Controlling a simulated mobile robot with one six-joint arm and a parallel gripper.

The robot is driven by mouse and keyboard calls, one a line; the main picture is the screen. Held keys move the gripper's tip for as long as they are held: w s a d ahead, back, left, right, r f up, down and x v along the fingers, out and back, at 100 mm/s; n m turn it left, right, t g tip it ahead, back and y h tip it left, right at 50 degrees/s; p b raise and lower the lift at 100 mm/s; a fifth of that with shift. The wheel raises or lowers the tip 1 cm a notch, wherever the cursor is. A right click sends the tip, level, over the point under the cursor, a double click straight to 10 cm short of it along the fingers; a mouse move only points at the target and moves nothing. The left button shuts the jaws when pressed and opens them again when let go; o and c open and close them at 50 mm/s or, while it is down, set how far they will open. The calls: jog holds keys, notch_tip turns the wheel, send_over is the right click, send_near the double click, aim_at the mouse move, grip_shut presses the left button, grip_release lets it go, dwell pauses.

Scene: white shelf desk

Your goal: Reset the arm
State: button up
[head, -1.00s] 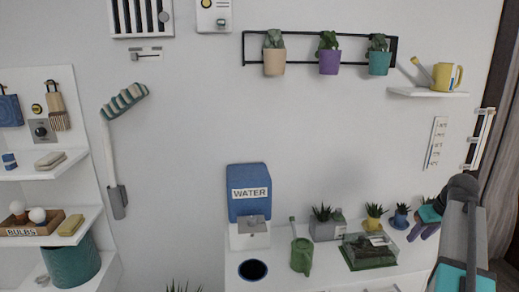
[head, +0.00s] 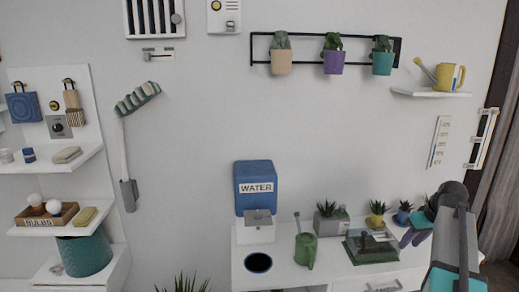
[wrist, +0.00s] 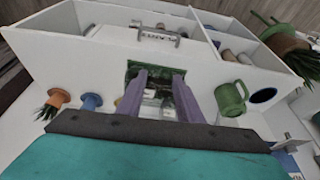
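My gripper (head: 414,236) is at the right of the head view, over the right part of the white desk (head: 330,270). In the wrist view my gripper (wrist: 160,90) has two purple fingers spread apart. No held thing shows between them. Behind the gap, the green-based clear terrarium (wrist: 157,102) stands on the desk. The terrarium (head: 370,247) is left of the gripper in the head view and appears apart from it. My grey and teal arm hides the desk's right end.
A green watering can (head: 305,249), a blue water dispenser (head: 255,190) and small potted plants stand on the desk. A yellow watering can (head: 448,78) sits on a wall shelf (head: 428,93). Shelves (head: 85,157) with bulbs are at left. The wall between is mostly open.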

jog(key=a+f+n+g+y, duration=0.2)
jog(key=a+f+g, duration=0.1)
jog(key=a+f, duration=1.25)
jog(key=s+a+f+g, duration=0.1)
jog(key=s+a+f, duration=0.35)
jog(key=f, duration=0.35)
jog(key=s+a+f+g, duration=0.25)
jog(key=a+f, duration=0.35)
jog(key=f, duration=0.3)
jog(key=s+a+f+g, duration=0.1)
jog(key=s+a+f, duration=0.4)
jog(key=s+f, duration=0.15)
jog(key=s+a+f+g, duration=0.1)
jog(key=s+a+f, duration=0.3)
jog(key=s+f, duration=0.3)
jog(key=s+f+m+h, duration=0.1)
jog(key=s+f, duration=0.1)
jog(key=s, duration=0.6)
jog(key=s+f+m+g+h, duration=0.1)
jog(key=s+f+m, duration=0.1)
jog(key=s, duration=0.7)
jog(key=shift+s+a+f+h, duration=0.25)
jog(key=shift+a+f+h, duration=0.2)
jog(key=shift+f, duration=0.25)
jog(key=shift+g, duration=0.25)
